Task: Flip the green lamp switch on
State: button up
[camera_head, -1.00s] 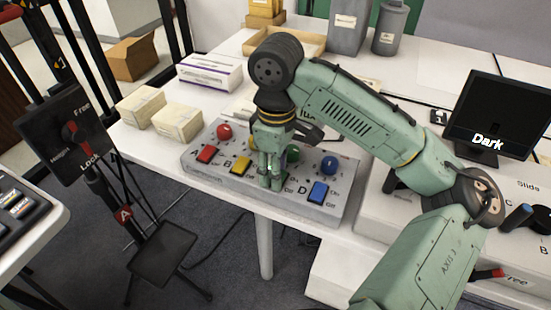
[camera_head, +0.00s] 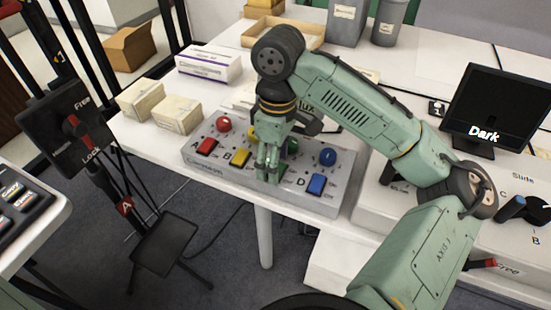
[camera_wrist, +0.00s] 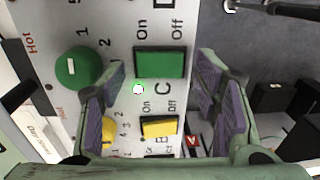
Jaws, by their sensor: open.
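The green switch (camera_wrist: 158,62), by the letter C, shows in the wrist view on a grey panel with On printed at its left and Off at its right. I cannot tell which side is pressed. My gripper (camera_wrist: 162,78) is open and empty, with one finger on each side of the switch in this view. In the head view my gripper (camera_head: 267,170) points down over the control panel (camera_head: 337,203) and hides most of the green switch. Contact cannot be told.
The yellow switch (camera_head: 241,157), red switch (camera_head: 206,147) and blue switch (camera_head: 317,184) are close by, with the green knob (camera_head: 293,146) behind my gripper. A monitor (camera_head: 502,107) reading "Dark" stands at right. Pale boxes (camera_head: 177,115) stand at left.

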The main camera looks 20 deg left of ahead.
notch_tip(320, 180, up, 12)
jog(key=shift+w, duration=0.35)
dwell(0.5)
